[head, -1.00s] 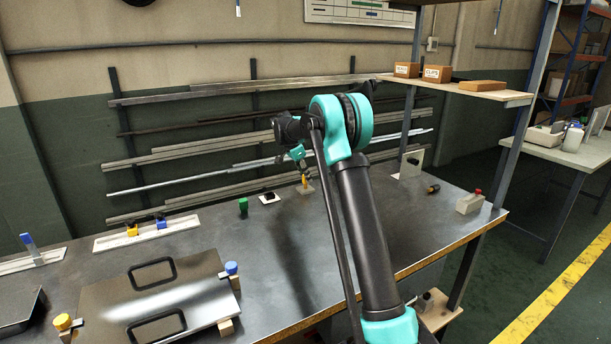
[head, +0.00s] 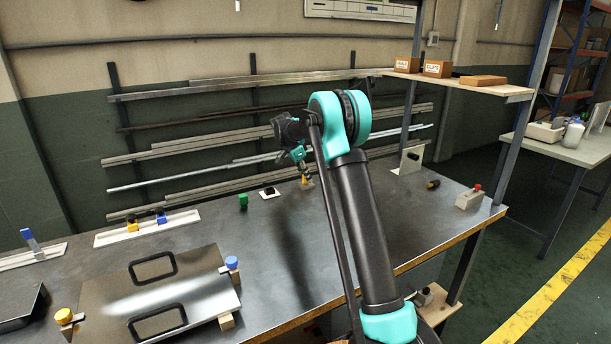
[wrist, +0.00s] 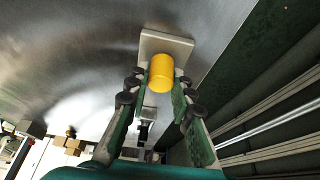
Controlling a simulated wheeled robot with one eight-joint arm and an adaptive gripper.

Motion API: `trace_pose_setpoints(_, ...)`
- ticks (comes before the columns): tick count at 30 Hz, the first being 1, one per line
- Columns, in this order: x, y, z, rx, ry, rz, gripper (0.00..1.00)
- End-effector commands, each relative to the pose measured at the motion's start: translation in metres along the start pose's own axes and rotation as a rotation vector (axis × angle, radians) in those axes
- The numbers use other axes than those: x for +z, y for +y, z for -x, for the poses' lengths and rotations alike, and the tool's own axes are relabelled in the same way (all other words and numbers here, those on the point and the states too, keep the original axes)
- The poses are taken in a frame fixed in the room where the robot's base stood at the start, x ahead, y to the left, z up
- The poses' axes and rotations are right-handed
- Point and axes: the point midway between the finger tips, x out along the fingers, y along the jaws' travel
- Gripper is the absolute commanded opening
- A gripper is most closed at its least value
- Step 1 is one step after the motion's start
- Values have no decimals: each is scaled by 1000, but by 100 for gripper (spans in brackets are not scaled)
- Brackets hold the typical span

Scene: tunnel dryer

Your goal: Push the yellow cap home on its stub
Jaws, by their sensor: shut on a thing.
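The yellow cap (wrist: 160,72) stands at a pale base plate (wrist: 165,42) on the metal bench, between my fingers in the wrist view. In the head view the cap (head: 305,180) is a small yellow spot under my wrist. My gripper (wrist: 160,88) is shut on the cap, with a finger on each side of it. The stub is hidden by the cap, so I cannot tell how far down the cap sits.
A green piece (head: 243,201) and a white plate with a black knob (head: 269,193) stand left of the cap. A panel with two handles (head: 160,295) lies at front left. An upright plate (head: 410,160) and a red-topped block (head: 469,199) stand to the right.

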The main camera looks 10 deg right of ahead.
Motion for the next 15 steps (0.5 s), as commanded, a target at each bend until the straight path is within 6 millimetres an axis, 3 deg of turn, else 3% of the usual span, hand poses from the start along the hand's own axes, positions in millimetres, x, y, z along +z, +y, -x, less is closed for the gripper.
trace_pose_setpoints(2,1,0,-2,0,0,0,3)
trace_pose_setpoints(3,1,0,-2,0,0,0,26)
trace_pose_setpoints(8,0,0,-2,0,0,0,46)
trace_pose_setpoints(15,1,0,-1,0,0,0,46)
